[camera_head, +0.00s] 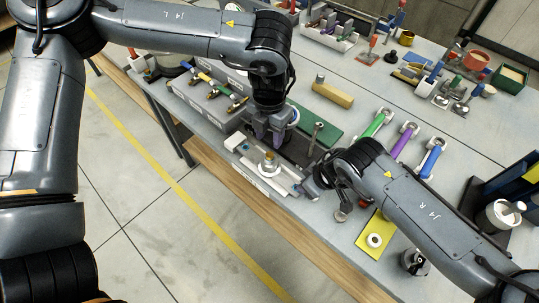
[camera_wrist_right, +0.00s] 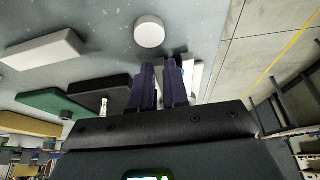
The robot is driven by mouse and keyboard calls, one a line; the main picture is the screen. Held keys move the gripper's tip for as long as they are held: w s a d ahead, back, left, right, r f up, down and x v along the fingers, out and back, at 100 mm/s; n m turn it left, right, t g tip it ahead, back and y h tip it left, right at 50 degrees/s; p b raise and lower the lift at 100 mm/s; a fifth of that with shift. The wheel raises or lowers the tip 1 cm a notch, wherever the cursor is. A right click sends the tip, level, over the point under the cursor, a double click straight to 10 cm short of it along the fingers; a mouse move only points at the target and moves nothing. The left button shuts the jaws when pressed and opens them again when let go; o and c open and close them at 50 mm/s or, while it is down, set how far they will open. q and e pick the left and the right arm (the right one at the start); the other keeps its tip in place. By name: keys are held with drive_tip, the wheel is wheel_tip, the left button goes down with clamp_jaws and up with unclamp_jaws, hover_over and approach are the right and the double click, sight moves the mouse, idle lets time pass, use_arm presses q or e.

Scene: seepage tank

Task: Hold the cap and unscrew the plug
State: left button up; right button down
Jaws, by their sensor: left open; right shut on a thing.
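A pale fixture (camera_head: 256,175) lies along the table's front edge, with a round brass and white fitting (camera_head: 269,163) standing on it. I cannot tell for sure which part is the cap and which the plug. My left gripper (camera_head: 270,141) points down just behind and above the fitting, open and apart from it. My right gripper (camera_head: 309,187) is low at the right end of the fixture. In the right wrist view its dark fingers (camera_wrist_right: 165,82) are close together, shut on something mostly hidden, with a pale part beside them.
A yellow mat (camera_head: 366,242) with a white ring lies front right. A white round thing (camera_wrist_right: 149,31) shows in the right wrist view.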

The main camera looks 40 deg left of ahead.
sight(270, 154)
use_arm(q)
drive_tip(key=shift+f, duration=2.5)
drive_tip(key=m, duration=0.5)
drive_tip(key=shift+m, duration=1.1)
drive_tip(key=m, duration=0.7)
